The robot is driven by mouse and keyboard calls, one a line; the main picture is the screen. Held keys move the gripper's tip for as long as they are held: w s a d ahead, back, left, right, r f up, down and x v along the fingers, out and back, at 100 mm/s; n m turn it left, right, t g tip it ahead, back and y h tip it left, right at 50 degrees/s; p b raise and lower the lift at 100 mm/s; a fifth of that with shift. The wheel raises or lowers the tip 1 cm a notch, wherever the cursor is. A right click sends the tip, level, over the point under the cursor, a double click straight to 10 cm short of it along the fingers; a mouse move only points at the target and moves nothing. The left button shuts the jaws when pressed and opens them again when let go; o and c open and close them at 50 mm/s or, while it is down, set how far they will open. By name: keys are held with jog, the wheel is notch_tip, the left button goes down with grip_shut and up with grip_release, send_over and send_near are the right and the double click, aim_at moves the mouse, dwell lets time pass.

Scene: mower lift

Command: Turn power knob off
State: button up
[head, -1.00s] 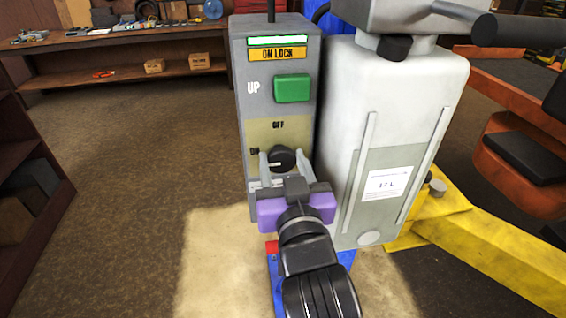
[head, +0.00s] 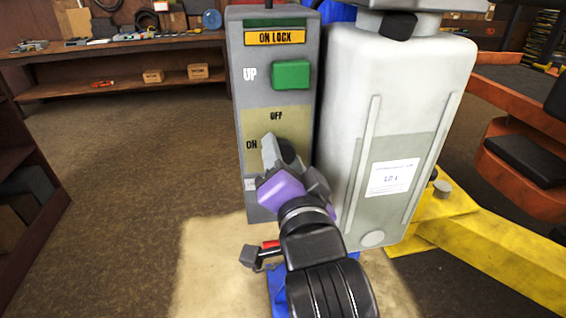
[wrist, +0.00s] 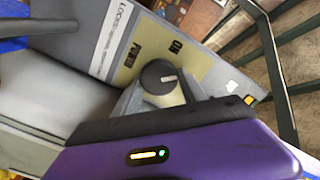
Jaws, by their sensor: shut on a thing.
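The power knob (head: 287,150) is a round dark knob on the olive panel (head: 290,126) of a grey control box (head: 236,115). "OFF" is printed above it and "ON" to its left. My purple gripper (head: 280,150) is shut on the knob, and partly hides it in the head view. In the wrist view the knob (wrist: 159,76) sits between the two grey fingers (wrist: 157,92), with a pale pointer mark on its face. Its exact pointer direction in the head view is hidden.
A green button (head: 291,74) marked "UP" and a yellow "ON LOCK" label (head: 275,37) sit above the knob. A dark green strip (head: 275,22) tops the label. A white-grey housing (head: 400,90) stands close right. A yellow beam (head: 500,262) lies at lower right. Floor (head: 140,150) is open left.

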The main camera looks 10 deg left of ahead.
jog(key=shift+f+m+b, duration=0.15)
jog(key=shift+m+b, duration=0.85)
jog(key=shift+m, duration=1.1)
jog(key=shift+f+m+b, duration=0.15)
jog(key=shift+m+b, duration=0.8)
jog(key=shift+m, duration=1.15)
jog(key=o, duration=1.3)
jog(key=shift+o, duration=0.2)
jog(key=v, duration=0.7)
jog(key=shift+s+d+b, duration=0.2)
jog(key=shift+s+b, duration=0.2)
jog(key=shift+b, duration=0.05)
